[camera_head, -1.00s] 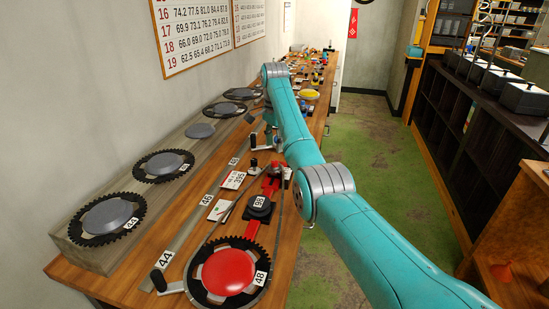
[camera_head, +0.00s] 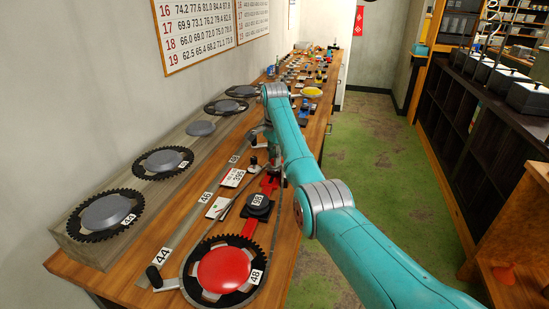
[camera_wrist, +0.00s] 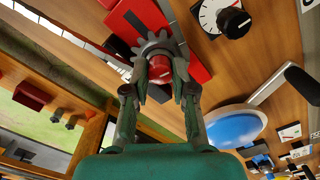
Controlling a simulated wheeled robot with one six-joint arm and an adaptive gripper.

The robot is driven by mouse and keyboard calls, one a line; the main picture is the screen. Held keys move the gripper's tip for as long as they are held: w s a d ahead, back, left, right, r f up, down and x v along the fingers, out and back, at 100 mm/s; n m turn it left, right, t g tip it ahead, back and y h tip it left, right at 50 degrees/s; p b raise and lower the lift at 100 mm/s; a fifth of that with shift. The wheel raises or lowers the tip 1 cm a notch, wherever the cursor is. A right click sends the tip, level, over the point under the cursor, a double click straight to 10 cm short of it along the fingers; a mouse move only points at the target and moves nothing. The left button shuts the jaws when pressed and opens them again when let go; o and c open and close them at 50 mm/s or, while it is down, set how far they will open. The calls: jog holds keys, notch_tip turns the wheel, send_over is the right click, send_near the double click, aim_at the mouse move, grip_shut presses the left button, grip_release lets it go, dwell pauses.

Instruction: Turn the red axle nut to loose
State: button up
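The red axle nut (camera_wrist: 160,69) shows in the wrist view as a small red cap in front of a grey toothed cog (camera_wrist: 158,44). My gripper (camera_wrist: 159,88) has its two fingers apart, one on each side of the nut. I see a gap between the nut and the fingers; contact is not clear. In the head view my arm hides the nut, and only a small part of the gripper area shows beside the chain's far end.
The bench holds a large chainring with a red disc (camera_head: 224,269), a black knob on a red bar (camera_head: 259,204), and a wooden rail (camera_head: 87,252) with several chainrings. In the wrist view a white dial (camera_wrist: 219,16) and a blue disc (camera_wrist: 234,127) lie to the right.

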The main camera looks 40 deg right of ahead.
grip_shut()
jog(key=n, duration=0.4)
jog(key=shift+n, duration=0.4)
jog(key=n, duration=1)
jog(key=shift+n, duration=0.4)
jog(key=n, duration=0.4)
jog(key=shift+n, duration=0.4)
jog(key=o, duration=0.9)
grip_release()
